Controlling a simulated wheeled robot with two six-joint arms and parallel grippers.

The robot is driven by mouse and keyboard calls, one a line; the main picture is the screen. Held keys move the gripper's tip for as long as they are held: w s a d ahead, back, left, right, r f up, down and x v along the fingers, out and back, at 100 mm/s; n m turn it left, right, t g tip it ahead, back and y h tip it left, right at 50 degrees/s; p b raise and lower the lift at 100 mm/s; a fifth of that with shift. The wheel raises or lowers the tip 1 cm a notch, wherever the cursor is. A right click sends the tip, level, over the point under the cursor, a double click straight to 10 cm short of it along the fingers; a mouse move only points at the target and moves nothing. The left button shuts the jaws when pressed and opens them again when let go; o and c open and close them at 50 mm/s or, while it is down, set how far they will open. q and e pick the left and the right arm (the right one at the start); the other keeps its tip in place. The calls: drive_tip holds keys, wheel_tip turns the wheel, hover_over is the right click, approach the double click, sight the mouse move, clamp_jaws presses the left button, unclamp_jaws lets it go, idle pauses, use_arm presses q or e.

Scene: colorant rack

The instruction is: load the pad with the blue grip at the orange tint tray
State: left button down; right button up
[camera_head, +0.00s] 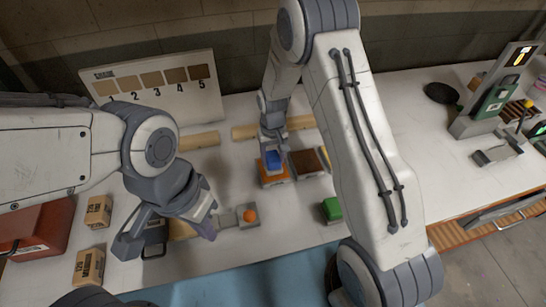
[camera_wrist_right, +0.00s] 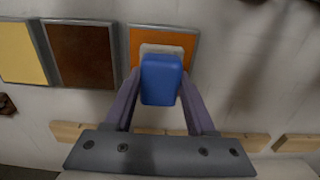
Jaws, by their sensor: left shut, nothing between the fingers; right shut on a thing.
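My right gripper (camera_head: 271,152) is shut on the blue grip (camera_wrist_right: 161,80) of a pad. The pad's pale base (camera_wrist_right: 160,49) shows beyond the grip, over the orange tint tray (camera_wrist_right: 188,42). Whether the pad touches the tray's surface is hard to tell. In the head view the blue grip (camera_head: 273,158) stands at the orange tint tray (camera_head: 273,181), with my right arm close on its right. My left gripper (camera_head: 208,229) is shut and empty, low over the front left of the bench, away from the pad.
A brown tray (camera_head: 306,161) adjoins the orange one, with a yellow tray (camera_wrist_right: 20,53) beyond it. A green block (camera_head: 331,208) and a grey fixture with an orange knob (camera_head: 250,214) stand nearer the front. Wooden strips (camera_head: 245,132) lie behind. A numbered swatch board (camera_head: 155,85) stands at the back left.

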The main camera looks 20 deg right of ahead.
sight(273, 157)
drive_tip(key=shift+f, duration=0.45)
idle(1.1)
drive_tip(key=shift+r+p, duration=2.45)
drive_tip(key=shift+r, duration=1.15)
